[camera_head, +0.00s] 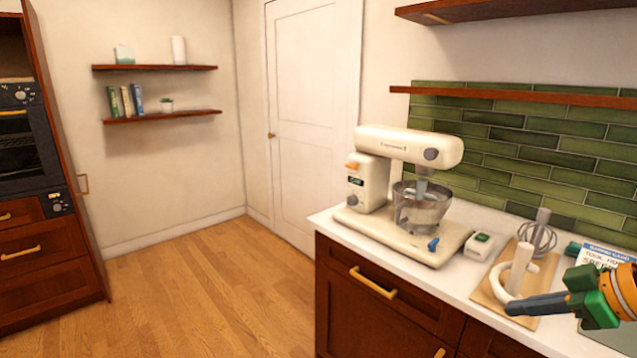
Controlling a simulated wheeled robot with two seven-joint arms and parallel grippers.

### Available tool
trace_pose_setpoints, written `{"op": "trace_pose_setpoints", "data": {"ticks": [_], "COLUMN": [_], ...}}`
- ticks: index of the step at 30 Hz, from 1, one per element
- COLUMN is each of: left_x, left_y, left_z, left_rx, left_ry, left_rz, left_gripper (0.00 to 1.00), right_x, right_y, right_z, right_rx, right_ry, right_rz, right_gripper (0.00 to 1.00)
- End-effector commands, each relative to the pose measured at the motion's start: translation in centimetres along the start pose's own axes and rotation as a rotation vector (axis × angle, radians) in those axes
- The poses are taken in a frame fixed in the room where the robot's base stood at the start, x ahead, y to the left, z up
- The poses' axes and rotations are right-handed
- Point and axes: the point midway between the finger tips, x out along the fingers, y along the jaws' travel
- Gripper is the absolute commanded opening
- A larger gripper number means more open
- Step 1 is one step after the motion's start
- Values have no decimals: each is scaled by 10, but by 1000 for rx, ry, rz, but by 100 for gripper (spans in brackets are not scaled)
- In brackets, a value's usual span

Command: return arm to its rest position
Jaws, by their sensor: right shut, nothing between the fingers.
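My right gripper (512,308) comes in from the lower right edge over the white counter (455,285). Its dark fingers are together, with nothing held between them. The fingertips show just in front of a white hook-shaped attachment (521,268) on a wooden board (547,273); whether they touch it I cannot tell. My left gripper is out of view.
A cream stand mixer (408,146) with a metal bowl (422,209) stands on the counter. A whisk (541,236) is on the board. The wooden floor (200,295) is clear.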

Motion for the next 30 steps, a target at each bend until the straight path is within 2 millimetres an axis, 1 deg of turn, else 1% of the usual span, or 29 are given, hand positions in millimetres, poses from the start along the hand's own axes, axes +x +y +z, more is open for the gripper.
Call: {"op": "trace_pose_setpoints", "data": {"ticks": [1,5,8,11,14,17,19,20,21,23,24,26,27,29,30], "left_x": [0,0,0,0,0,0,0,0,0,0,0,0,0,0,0], "left_y": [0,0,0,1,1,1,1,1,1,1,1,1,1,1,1], "left_z": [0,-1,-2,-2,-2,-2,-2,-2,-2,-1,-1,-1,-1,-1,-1], "left_rx": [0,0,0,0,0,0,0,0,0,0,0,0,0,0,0], "left_ry": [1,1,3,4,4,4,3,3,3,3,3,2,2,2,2], "left_rz": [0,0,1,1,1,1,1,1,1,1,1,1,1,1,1], "left_gripper": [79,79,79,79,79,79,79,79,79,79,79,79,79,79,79], "right_x": [8,30,52,78,108,142,168,180,196,217,229,242,249,255,257], "right_y": [3,11,18,24,27,25,17,11,1,-20,-38,-68,-91,-129,-156], "right_z": [4,17,32,53,82,122,158,177,205,250,279,321,348,385,407], "right_rx": [25,94,157,231,309,391,448,473,502,538,552,561,560,550,539], "right_ry": [-6,-19,-35,-62,-100,-155,-208,-236,-277,-343,-386,-450,-491,-548,-582], "right_rz": [4,23,44,72,106,147,181,199,221,254,272,294,303,306,302], "right_gripper": [0,0,0,0,0,0,0,0,0,0,0,0,0,0,0]}}
